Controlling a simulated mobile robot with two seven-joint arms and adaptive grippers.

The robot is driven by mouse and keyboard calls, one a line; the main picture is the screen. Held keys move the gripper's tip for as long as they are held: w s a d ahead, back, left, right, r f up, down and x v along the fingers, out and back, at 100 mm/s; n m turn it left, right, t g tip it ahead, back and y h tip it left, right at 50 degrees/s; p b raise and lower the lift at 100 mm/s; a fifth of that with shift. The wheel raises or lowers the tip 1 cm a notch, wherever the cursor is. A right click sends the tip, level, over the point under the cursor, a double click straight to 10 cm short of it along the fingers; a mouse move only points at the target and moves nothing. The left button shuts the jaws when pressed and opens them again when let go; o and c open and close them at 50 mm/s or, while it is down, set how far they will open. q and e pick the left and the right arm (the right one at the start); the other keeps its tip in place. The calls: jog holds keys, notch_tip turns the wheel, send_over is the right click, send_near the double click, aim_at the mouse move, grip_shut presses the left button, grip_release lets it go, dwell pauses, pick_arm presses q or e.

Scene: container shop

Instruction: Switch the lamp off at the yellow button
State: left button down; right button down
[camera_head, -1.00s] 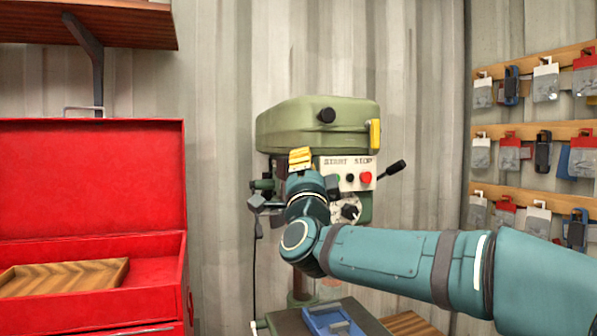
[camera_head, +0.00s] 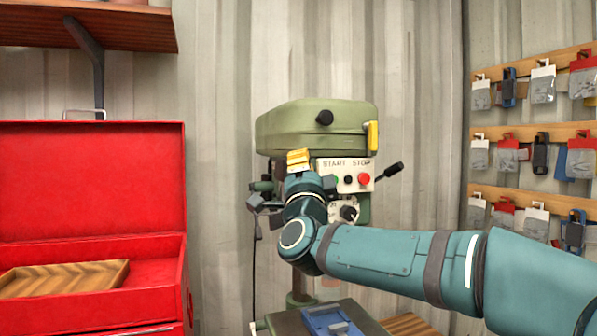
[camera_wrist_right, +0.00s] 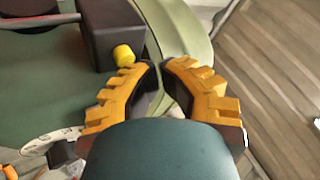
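The yellow button (camera_wrist_right: 123,56) shows in the right wrist view, on the side of a dark box (camera_wrist_right: 112,30). In the head view my right gripper (camera_head: 299,158) is in front of the left side of the green drill press (camera_head: 315,128). I cannot make out the button there. No lamp can be made out, and my left gripper is not in view.
A white panel with START and STOP buttons (camera_head: 358,163) and a black-knobbed lever (camera_head: 394,169) is right of my gripper. A blue vise (camera_head: 333,321) sits below. An open red toolbox (camera_head: 90,175) stands left, and hanging goods (camera_head: 540,155) are right.

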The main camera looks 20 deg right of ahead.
jog(key=shift+w+d+r, duration=0.1)
jog(key=shift+d+r, duration=0.05)
jog(key=shift+r, duration=0.05)
dwell(0.6)
jog(key=shift+f, duration=0.1)
jog(key=shift+f+b, duration=0.4)
jog(key=shift+b, duration=0.35)
jog(key=shift+s+b, duration=1.6)
jog(key=shift+s, duration=0.85)
